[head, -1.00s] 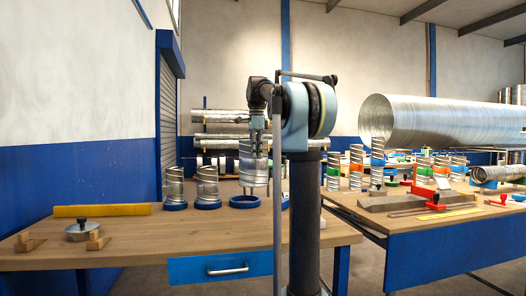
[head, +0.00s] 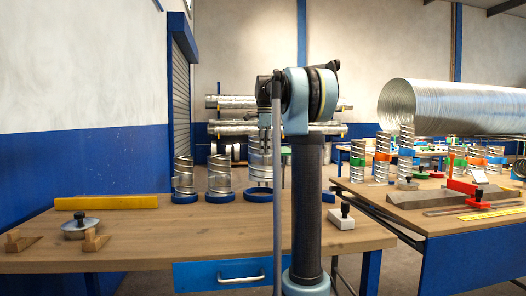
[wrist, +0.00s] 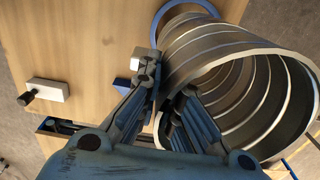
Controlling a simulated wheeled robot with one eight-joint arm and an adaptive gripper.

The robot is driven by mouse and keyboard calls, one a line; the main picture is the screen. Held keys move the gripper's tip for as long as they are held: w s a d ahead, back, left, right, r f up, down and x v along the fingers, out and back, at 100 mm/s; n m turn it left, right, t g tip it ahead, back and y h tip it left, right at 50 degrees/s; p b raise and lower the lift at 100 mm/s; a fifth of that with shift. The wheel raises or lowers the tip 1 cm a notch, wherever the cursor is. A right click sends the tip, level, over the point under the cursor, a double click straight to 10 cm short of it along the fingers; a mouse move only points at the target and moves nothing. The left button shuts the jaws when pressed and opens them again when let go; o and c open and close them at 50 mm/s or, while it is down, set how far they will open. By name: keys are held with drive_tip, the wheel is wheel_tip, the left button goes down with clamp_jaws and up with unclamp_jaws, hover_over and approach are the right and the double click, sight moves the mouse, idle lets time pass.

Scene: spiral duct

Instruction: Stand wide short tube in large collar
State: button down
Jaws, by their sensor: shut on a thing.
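The wide short tube (head: 260,167), a shiny spiral metal cylinder, hangs upright or nearly so above an empty blue ring, the large collar (head: 257,195). In the wrist view the tube (wrist: 225,75) fills the right side, its open mouth towards the camera. My gripper (wrist: 168,92) is shut on the tube's wall at the rim, one finger outside and one inside. The collar (wrist: 163,14) shows partly behind the tube's far end there. A small gap seems to remain between tube and collar.
Two tubes (head: 183,174) (head: 219,176) stand in blue collars just left. A yellow bar (head: 105,202), a lidded metal disc (head: 82,227) and wooden wedges (head: 90,241) lie farther left. A white block with a black knob (head: 341,218) is at right. The bench front is clear.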

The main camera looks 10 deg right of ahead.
sight(263, 167)
drive_tip(key=shift+a, duration=0.35)
drive_tip(key=shift+f, duration=4.3)
drive_tip(key=c, duration=1.7)
unclamp_jaws()
wheel_tip(263, 167, up, 12)
